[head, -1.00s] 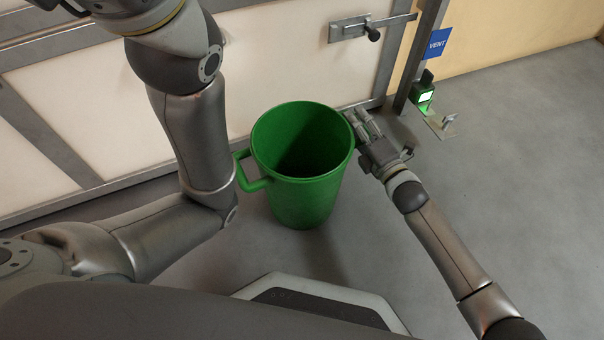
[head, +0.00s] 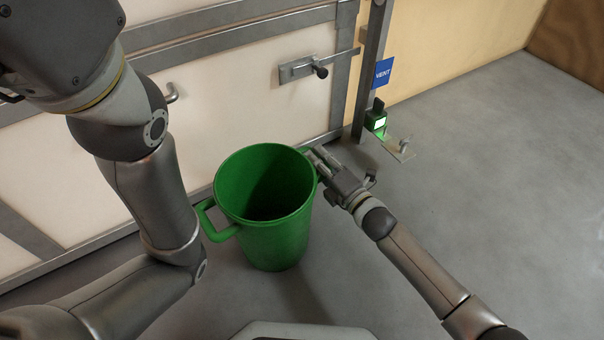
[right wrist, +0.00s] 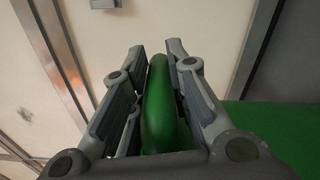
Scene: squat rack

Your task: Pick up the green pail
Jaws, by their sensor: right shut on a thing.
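The green pail (head: 262,225) is upright and open at the top, in the middle of the head view in front of the white door. It appears to stand on the floor. One loop handle (head: 214,221) sticks out on its left side and is free. My right gripper (head: 319,162) is at the pail's right side, near the rim. In the right wrist view its fingers are shut on the pail's other handle (right wrist: 160,105), with the green pail wall (right wrist: 285,125) at the lower right. My left arm rises at the left, and its gripper is outside the picture.
The white door (head: 225,95) with a metal bolt (head: 310,69) stands close behind the pail. A grey post (head: 372,65) with a blue VENT sign (head: 384,73) and a green-lit box (head: 376,121) is to the right. The grey floor (head: 480,190) at the right is clear.

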